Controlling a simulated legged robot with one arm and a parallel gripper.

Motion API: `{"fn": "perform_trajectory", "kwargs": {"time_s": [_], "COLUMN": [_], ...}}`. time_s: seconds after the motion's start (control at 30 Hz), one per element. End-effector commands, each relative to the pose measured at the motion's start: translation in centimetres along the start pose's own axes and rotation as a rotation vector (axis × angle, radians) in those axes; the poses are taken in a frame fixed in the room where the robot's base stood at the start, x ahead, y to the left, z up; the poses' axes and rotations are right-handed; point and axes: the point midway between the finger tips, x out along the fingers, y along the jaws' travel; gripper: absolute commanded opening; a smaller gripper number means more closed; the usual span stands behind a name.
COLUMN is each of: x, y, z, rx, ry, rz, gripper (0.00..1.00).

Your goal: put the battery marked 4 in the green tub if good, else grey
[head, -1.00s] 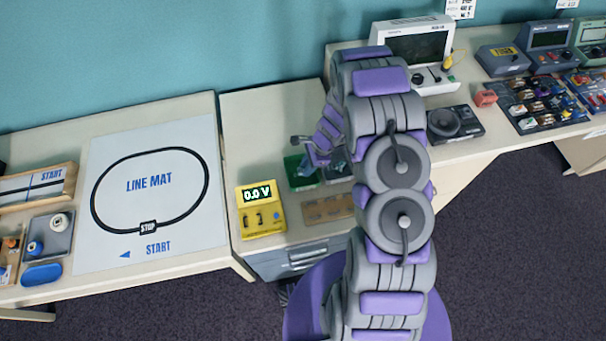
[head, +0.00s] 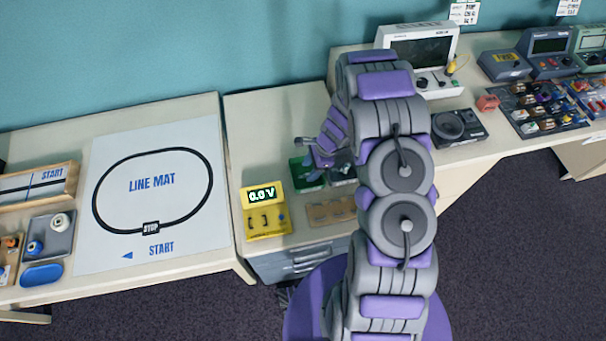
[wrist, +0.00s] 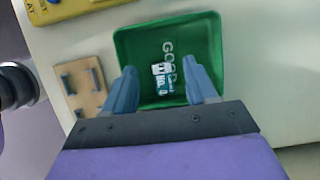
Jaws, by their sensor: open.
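The green tub (wrist: 184,30), lettered GOOD inside, is below my gripper in the wrist view; it also shows in the head view (head: 305,184). A small blue-and-white battery (wrist: 164,77) lies in the tub, its marking small and seemingly "NO. 4". My gripper (wrist: 161,88) is open, its blue fingers apart on either side of the battery, over the tub; I see no contact with it. In the head view the grey tub (head: 343,174) stands right of the green one, partly behind my arm.
A yellow tester (head: 266,225) reading 0.0 V stands left of the tubs. A brown holder board (head: 328,213) lies in front of them. An instrument with a screen (head: 420,52) and a dark dial box (head: 458,127) stand to the right. The bench behind the tubs is clear.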

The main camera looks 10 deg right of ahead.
Motion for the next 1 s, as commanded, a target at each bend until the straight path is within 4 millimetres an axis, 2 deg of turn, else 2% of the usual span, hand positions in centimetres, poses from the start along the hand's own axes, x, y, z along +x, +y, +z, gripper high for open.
{"fn": "perform_trajectory", "kwargs": {"time_s": [0.13,0.53,0.7,0.83,1.0], "x": [-2.7,-11.3,-14.3,-15.9,-16.7], "y": [-0.1,-0.2,-0.2,-0.2,-0.1], "z": [-0.5,0.8,0.6,0.3,0.0], "rx": [0.003,0.001,0.001,0.002,0.002], "ry": [-0.002,0.009,0.009,0.002,0.001], "rz": [-0.006,-0.005,-0.004,-0.001,-0.001], "gripper": [0.57,0.57,0.57,0.57,0.57]}}
